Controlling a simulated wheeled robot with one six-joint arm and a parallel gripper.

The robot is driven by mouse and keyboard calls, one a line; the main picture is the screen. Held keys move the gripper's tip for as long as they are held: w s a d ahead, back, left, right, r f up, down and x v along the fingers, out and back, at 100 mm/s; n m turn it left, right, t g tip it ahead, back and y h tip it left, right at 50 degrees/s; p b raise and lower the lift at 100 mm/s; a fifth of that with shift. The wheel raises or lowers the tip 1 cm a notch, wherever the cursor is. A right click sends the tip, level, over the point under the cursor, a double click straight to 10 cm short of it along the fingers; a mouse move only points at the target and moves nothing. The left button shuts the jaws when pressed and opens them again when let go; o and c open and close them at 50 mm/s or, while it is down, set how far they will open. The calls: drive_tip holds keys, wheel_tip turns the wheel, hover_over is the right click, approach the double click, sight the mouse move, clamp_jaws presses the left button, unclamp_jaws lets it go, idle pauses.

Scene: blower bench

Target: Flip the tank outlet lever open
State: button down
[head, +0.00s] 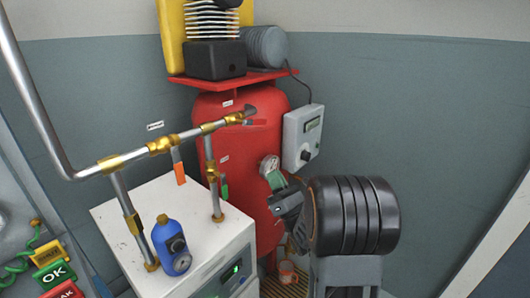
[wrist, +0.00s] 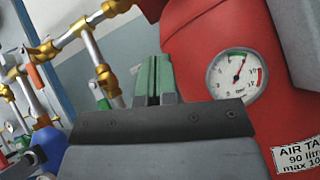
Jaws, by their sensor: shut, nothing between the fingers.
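The red air tank (head: 232,150) stands behind the white cabinet. The tank outlet lever (head: 257,122) has a red handle lying roughly level, pointing right, at the end of the silver pipe where it meets the tank. My gripper (head: 274,180) is in front of the tank, below and a little right of that lever and apart from it. Its green fingers (wrist: 154,80) are shut together with nothing between them. In the wrist view the tank (wrist: 200,45) fills the right side; I cannot make out the outlet lever there.
A round gauge (head: 268,164) on the tank is close to my fingers; it also shows in the wrist view (wrist: 237,75). A grey control box (head: 302,135) is right of the tank. Orange (head: 180,172) and green (head: 224,187) levers hang on the brass-fitted pipes. A blue filter unit (head: 170,245) stands left.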

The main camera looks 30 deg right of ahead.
sight(259, 122)
drive_tip(key=w+r+p, duration=0.2)
drive_tip(key=w+r, duration=0.5)
drive_tip(key=r, duration=0.3)
drive_tip(key=shift+a+r+n, duration=0.15)
drive_tip(key=shift+r+n, duration=0.1)
drive_tip(key=shift+n, duration=0.15)
